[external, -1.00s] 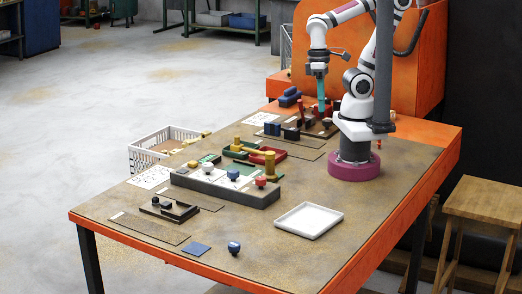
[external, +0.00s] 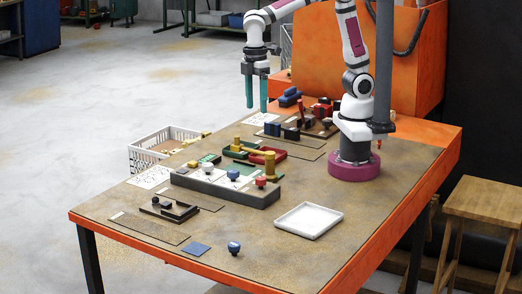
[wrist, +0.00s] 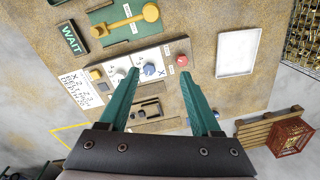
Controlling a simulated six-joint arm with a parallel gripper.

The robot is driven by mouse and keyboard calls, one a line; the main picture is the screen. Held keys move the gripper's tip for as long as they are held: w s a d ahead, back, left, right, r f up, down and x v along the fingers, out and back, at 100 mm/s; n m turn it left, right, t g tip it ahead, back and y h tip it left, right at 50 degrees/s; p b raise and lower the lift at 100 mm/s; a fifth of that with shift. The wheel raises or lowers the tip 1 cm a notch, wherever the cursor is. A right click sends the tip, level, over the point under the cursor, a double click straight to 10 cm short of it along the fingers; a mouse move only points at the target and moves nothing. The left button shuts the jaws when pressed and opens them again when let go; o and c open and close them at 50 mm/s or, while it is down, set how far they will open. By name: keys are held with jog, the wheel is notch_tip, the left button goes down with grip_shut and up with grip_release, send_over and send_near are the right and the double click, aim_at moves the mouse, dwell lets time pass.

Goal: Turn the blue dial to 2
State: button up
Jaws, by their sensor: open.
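The blue dial (external: 233,174) sits on the light top of a long grey panel box (external: 225,194) on the table, between a white dial (external: 208,168) and a red knob (external: 260,182). In the wrist view the blue dial (wrist: 149,69) appears between my fingers, well beyond their tips. Its pointer setting and numbers are too small to read. My gripper (external: 257,109) has two teal fingers, apart and empty, pointing down high above the table's far side. Its fingers also frame the wrist view (wrist: 159,74).
A yellow lever (wrist: 125,20) on a green plate stands beside the panel. A white tray (external: 309,220) lies to the right. A small dark box (external: 170,209) and a loose blue knob (external: 234,247) are at the front. Bare table surrounds the tray.

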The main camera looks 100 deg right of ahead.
aim_at(233, 171)
jog(key=w+a+f+n, duration=0.2)
jog(key=w+f+n, duration=0.15)
jog(key=w, duration=0.35)
jog(key=shift+n+h, duration=0.25)
jog(key=shift+h, duration=0.05)
jog(key=f, duration=1.5)
jog(key=shift+w+d, duration=0.1)
jog(key=shift+w, duration=0.1)
grip_shut()
